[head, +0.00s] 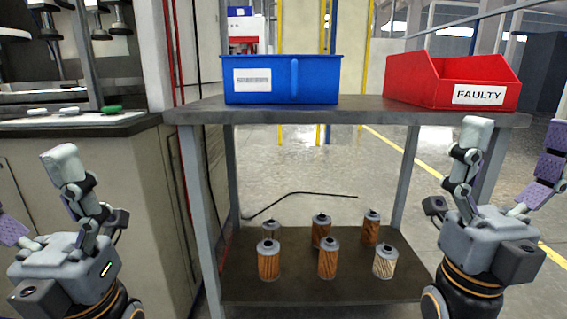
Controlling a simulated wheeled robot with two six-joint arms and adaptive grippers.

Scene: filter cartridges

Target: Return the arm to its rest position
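My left gripper (36,195) is at the lower left, in front of the bench, with its fingers spread and nothing between them. My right gripper (516,135) is at the right, in front of the shelf's right end, also spread and empty. Both point upward and are apart from the cartridges and bins. Several upright filter cartridges stand on the lower shelf (330,291) in two rows. Most are brown-orange, such as the front left one (269,262); the front right cartridge (385,263) is paler.
A blue bin (315,80) with a white label and a red bin (425,82) marked FAULTY stand on the upper shelf (360,112). Their insides are hidden. A bench (125,200) stands at the left. A dark cable (300,193) shows behind the cartridges.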

